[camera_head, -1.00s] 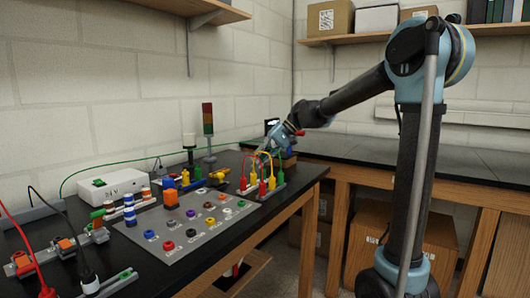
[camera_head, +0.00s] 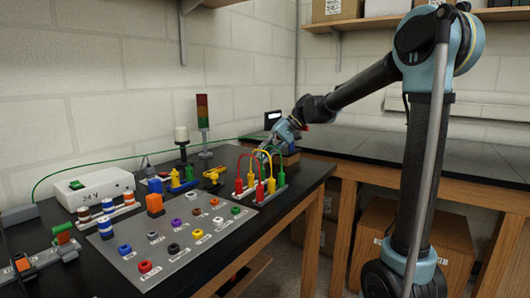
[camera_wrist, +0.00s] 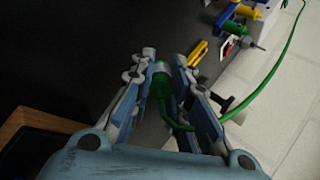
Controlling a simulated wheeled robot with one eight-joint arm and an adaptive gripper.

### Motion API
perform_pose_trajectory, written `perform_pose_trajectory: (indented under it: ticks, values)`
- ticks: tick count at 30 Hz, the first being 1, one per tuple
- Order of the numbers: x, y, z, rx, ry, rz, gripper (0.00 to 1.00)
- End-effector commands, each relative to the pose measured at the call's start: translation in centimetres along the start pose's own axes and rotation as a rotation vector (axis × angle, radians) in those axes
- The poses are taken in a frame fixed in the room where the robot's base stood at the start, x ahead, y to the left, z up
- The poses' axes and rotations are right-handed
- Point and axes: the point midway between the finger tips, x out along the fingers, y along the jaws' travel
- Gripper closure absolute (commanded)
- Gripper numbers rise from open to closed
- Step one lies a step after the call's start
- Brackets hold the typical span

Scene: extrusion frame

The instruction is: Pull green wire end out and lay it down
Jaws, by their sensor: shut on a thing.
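My gripper (camera_wrist: 164,58) is shut on the green wire end (camera_wrist: 160,85), a green plug held between the two fingers in the wrist view. The green wire (camera_wrist: 284,55) bends from the plug to the right and runs up the picture. In the head view my gripper (camera_head: 265,150) is at the far end of the black bench, behind the rack of red, yellow and green plugs. There the green wire (camera_head: 110,163) runs along the wall from behind the white 24 V box (camera_head: 105,187). The plug is too small to make out in the head view.
The plug rack (camera_head: 258,196) with looped wires stands close in front of my gripper. A grey socket panel (camera_head: 195,240) lies nearer. A signal tower (camera_head: 203,122) and yellow parts (camera_head: 214,174) stand to the left. A second black bench top (camera_head: 390,160) to the right is mostly clear.

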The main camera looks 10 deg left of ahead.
Motion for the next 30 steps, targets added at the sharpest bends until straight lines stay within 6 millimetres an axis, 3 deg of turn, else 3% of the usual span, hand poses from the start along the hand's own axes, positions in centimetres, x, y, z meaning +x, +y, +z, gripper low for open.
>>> perform_pose_trajectory:
  ticks: [15, 29, 30]
  values:
    - [2.4, 2.8, -0.1, 0.002, 0.002, 0.000, 1.00]
    - [2.7, 3.2, -0.1, 0.003, 0.003, 0.000, 1.00]
    - [2.7, 3.2, -0.1, 0.003, 0.003, 0.000, 0.77]
